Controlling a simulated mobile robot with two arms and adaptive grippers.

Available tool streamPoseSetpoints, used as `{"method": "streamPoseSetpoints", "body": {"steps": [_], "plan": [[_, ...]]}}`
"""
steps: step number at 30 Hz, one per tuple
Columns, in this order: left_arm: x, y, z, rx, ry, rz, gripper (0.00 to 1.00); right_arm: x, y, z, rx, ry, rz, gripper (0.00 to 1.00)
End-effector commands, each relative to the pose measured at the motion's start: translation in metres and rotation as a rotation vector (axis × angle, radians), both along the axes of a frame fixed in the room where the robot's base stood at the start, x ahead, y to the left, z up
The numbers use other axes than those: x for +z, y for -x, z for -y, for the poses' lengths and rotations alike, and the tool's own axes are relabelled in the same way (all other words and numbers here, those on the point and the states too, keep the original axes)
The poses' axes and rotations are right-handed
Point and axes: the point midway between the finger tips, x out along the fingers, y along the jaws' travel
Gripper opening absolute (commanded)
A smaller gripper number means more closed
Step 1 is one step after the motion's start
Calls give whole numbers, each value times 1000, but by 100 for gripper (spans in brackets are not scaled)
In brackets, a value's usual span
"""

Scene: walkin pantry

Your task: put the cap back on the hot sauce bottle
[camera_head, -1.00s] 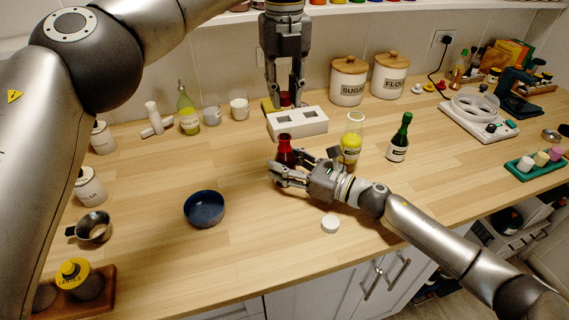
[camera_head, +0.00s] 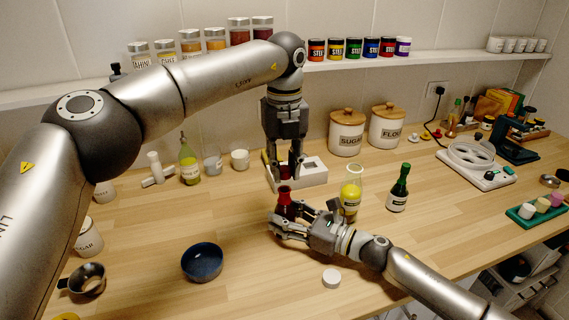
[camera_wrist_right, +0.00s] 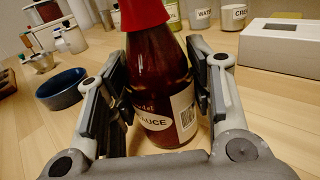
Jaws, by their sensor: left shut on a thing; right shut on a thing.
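The hot sauce bottle (camera_head: 284,197) is dark red and stands upright on the wooden counter. In the right wrist view the bottle (camera_wrist_right: 162,85) sits between my right fingers, with a red band at its neck; its top is cut off there. My right gripper (camera_head: 283,215) is shut on the bottle. My left gripper (camera_head: 284,174) points down behind and above the bottle, overlapping the white box in the picture. It is shut on a small dark red piece (camera_head: 284,171), which looks like the cap. The fingers partly hide it, and it appears apart from the bottle.
A white box (camera_head: 312,170) with square openings stands behind the bottle. A yellow bottle (camera_head: 350,195) and a dark green bottle (camera_head: 398,190) stand to the right. A blue bowl (camera_head: 202,262) is at left and a white lid (camera_head: 331,278) lies in front. The counter between them is clear.

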Motion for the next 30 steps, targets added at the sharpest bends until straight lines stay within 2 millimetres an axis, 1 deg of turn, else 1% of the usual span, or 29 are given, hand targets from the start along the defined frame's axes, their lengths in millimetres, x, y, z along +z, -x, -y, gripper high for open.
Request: {"method": "streamPoseSetpoints", "body": {"steps": [12, 30], "plan": [[-18, 0, 0, -1, 0, 0, 18, 0, 0, 0, 0, -1, -1, 5], [-19, 0, 0, 0, 0, 0, 18, 0, 0, 0, 0, -1, -1, 5]]}}
